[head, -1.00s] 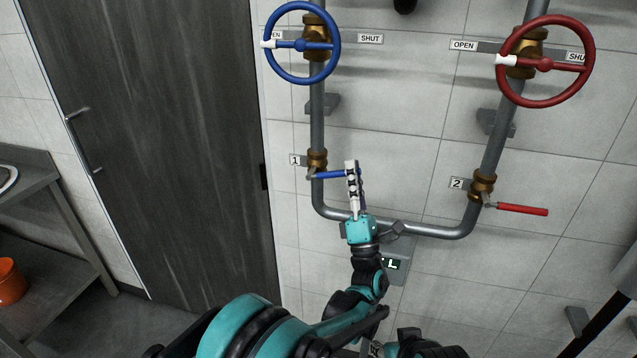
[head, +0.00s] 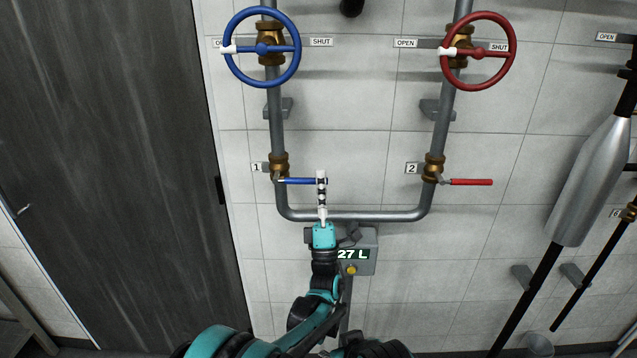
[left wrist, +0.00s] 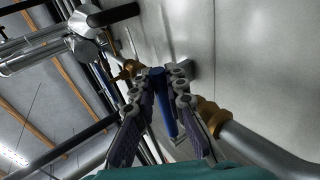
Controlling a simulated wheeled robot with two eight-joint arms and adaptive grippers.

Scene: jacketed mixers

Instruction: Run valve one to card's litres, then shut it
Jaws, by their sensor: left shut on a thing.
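Valve one (head: 279,166) sits on the left pipe beside the label 1 (head: 257,168). Its blue lever (head: 298,181) points right, level and across the upright pipe. My left gripper (head: 321,180) is shut on the lever's outer end. The left wrist view shows the blue lever (left wrist: 162,100) between its fingers (left wrist: 160,85). A grey meter box (head: 364,262) below the pipe reads 27 L on its display (head: 353,254). My arm partly covers the box. I see no card with litres. My right gripper is not in view.
Valve two (head: 434,167) has a red lever (head: 470,182) pointing right. Above are a blue handwheel (head: 292,70) and a red handwheel (head: 507,70), white marks to the left, toward the OPEN signs. A dark door (head: 100,150) stands left, silver-clad pipework (head: 592,180) right.

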